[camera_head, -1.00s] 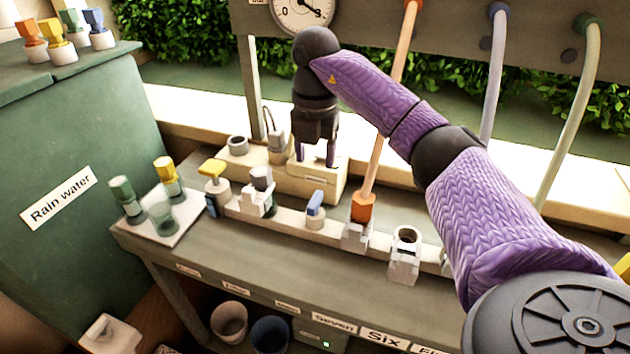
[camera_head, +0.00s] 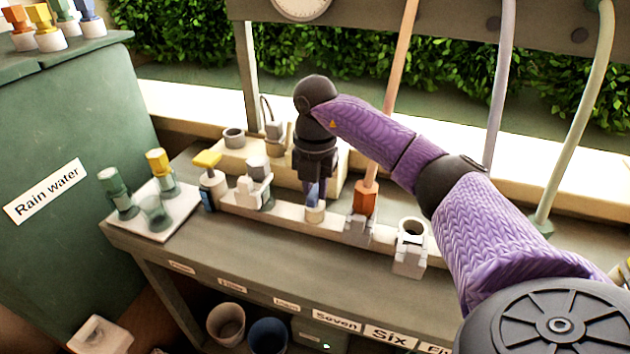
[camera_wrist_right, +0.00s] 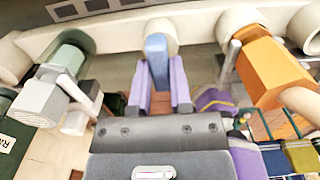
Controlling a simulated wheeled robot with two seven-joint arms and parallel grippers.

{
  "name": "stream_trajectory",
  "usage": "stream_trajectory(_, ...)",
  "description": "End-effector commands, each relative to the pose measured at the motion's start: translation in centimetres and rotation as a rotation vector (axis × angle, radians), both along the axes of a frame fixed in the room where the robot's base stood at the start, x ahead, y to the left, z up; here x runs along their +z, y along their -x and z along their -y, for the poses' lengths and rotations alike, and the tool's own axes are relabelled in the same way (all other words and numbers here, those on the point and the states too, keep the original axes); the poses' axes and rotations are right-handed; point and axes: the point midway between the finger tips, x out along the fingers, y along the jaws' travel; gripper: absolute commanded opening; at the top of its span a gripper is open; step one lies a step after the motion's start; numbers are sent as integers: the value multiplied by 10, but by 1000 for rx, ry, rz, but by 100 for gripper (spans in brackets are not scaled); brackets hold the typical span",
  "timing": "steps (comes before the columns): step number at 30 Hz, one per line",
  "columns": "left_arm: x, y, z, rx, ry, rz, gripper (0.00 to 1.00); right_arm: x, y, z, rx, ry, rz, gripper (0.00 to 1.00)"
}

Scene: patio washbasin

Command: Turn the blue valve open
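The blue valve (camera_head: 313,192) stands on the white pipe rail of the bench, its handle partly hidden by my right gripper (camera_head: 314,188). In the right wrist view the blue handle (camera_wrist_right: 157,50) sits between the two purple fingers (camera_wrist_right: 161,85) of this gripper. The fingers lie close along both sides of the handle, with little or no gap at the tips, and look shut on it. The gripper points down from above. My left gripper is not in view.
An orange hose connector (camera_head: 364,198) stands close right of the blue valve, and an open white socket (camera_head: 410,240) further right. A yellow valve (camera_head: 207,161) and a grey valve (camera_head: 256,170) are to the left. A green tank (camera_head: 70,150) fills the left side.

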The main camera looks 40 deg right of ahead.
Motion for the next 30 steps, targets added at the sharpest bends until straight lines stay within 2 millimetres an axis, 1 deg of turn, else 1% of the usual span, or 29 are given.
stream_trajectory(1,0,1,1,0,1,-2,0,0,0,0,0,0,0,5)
stream_trajectory(2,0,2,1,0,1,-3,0,0,0,0,0,0,0,0)
stream_trajectory(9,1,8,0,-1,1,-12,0,0,0,0,1,0,-1,0)
stream_trajectory(17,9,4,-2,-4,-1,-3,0,2,0,0,63,0,-1,0)
stream_trajectory(23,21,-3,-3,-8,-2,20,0,4,0,0,203,0,-1,0)
stream_trajectory(30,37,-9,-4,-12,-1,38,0,4,0,0,428,-1,-1,0)
